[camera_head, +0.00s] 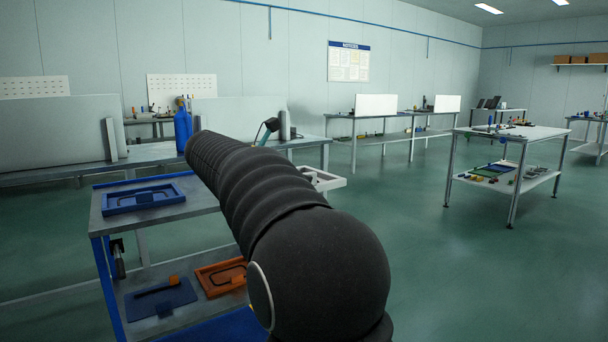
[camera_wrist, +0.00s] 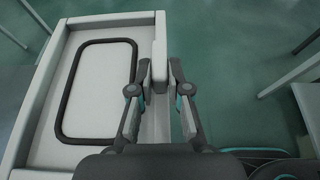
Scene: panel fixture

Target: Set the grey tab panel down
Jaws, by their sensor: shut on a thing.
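The grey tab panel (camera_wrist: 98,88) is a light grey, shallow tray-like plate with a raised rim and a dark rounded rectangular ring on its face. It fills the left of the wrist view. My gripper (camera_wrist: 162,72) is shut on the upright tab at the panel's right edge, with one finger on each side. Green floor shows beyond the panel. In the head view a part of the panel (camera_head: 328,180) shows past my arm, right of the blue-legged cart. My arm hides the gripper and the rest of the panel there.
The blue-legged cart (camera_head: 180,215) stands at left, with a blue frame tray (camera_head: 144,197) on top. Its lower shelf holds a dark blue panel (camera_head: 160,300) and an orange tray (camera_head: 222,277). A long bench runs behind. Open floor (camera_head: 470,270) lies at right, before a white table (camera_head: 515,133).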

